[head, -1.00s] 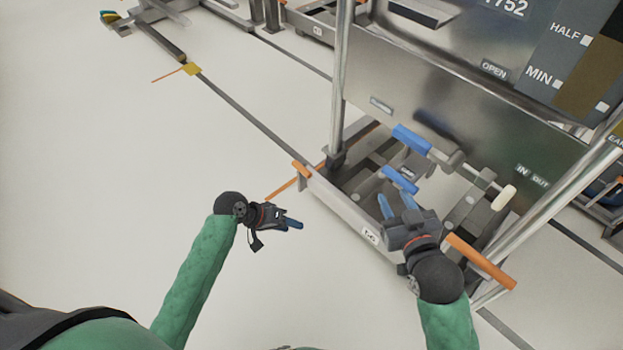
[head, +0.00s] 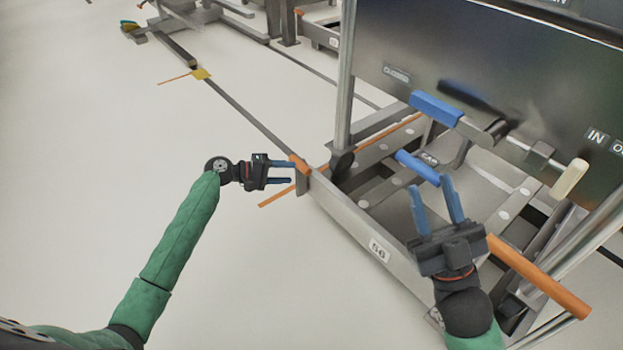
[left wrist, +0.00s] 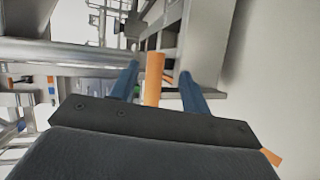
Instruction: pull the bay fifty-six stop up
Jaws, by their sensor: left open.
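Bay fifty-six has a grey steel floor frame (head: 345,222) with a white "56" label (head: 379,249). A short orange handle (head: 299,163) sits at the frame's left front corner; I take it for the stop. My left gripper (head: 291,172) is open at this handle. In the left wrist view the orange handle (left wrist: 154,78) stands between the two blue fingers (left wrist: 160,84), with gaps visible on both sides. My right gripper (head: 432,188) is open over the frame, its fingertips close to a blue bar (head: 417,167) marked near "CAP". Contact there cannot be told.
A thicker orange bar (head: 540,277) sticks out at the frame's right front. A steel post (head: 346,80) rises behind the handle. The floor on the left (head: 90,180) is clear.

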